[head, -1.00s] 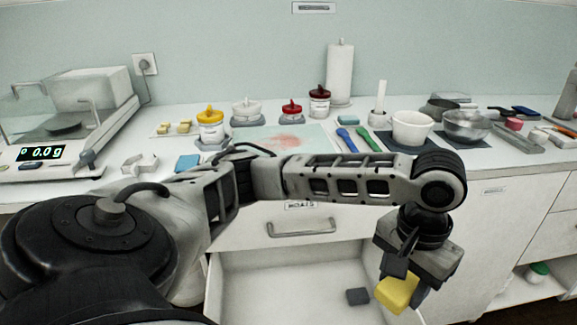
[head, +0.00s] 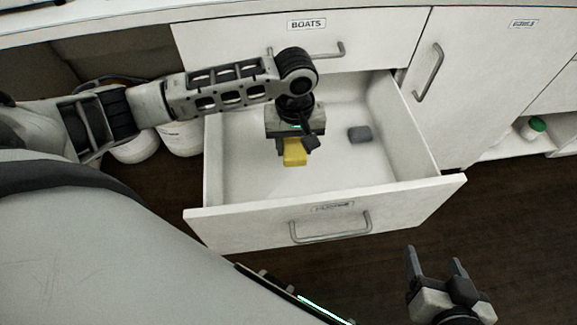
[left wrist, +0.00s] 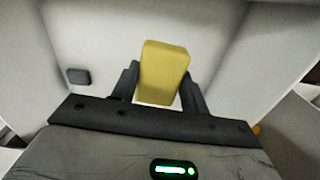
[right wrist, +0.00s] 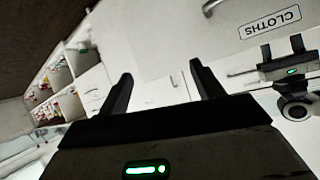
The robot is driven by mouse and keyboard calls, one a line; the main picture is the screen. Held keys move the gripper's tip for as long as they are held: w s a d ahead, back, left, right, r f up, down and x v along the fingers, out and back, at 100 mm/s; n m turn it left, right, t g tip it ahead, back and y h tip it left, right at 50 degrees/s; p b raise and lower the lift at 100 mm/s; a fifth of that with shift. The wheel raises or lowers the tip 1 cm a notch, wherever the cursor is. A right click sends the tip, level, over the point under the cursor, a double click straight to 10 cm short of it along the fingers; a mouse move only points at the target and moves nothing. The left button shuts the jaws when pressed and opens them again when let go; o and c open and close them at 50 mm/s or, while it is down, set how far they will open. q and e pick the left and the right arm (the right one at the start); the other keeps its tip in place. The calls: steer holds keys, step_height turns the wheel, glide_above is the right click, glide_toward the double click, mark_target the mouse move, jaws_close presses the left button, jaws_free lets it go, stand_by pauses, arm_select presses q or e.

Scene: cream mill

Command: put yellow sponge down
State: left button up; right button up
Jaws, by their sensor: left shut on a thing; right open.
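The yellow sponge (head: 294,153) is between the jaws of my left gripper (head: 294,147), which is shut on it over the open drawer. In the left wrist view the sponge (left wrist: 163,72) stands out between the two fingers, with the white drawer floor behind it. I cannot tell whether it touches the floor. The open drawer (head: 240,228) is white; its front label is too blurred to read in the head view, but reads CLOTHS in the right wrist view. My right gripper (head: 436,255) is open and empty, in front of and to the right of the drawer.
A dark grey block (head: 360,133) lies in the drawer, right of my left gripper. The drawer floor around it is clear. A closed drawer labelled BOATS (head: 370,40) is above. A shelf with a green-capped container (head: 534,127) is at the right.

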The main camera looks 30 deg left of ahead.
arm_select(q)
steer(key=b, duration=0.5)
glide_toward(291, 191)
step_height(291, 191, down, 3)
steer(key=shift+d+r+n+b, duration=0.1)
steer(key=shift+n+b, duration=0.3)
steer(key=shift+b, duration=0.4)
step_height(291, 191, down, 3)
steer(key=shift+f+b, duration=0.15)
steer(key=shift+b, duration=0.55)
steer(key=shift+f, duration=0.3)
arm_select(e)
steer(key=w+a+f+g, duration=0.1)
steer(key=a+f+g, duration=0.1)
steer(key=f, duration=1)
steer(key=shift+w+a+f+n+y, duration=0.15)
steer(key=shift+a+n+y, duration=0.25)
steer(key=shift+a, duration=0.15)
arm_select(q)
steer(key=o, duration=1)
steer(key=shift+c, duration=0.2)
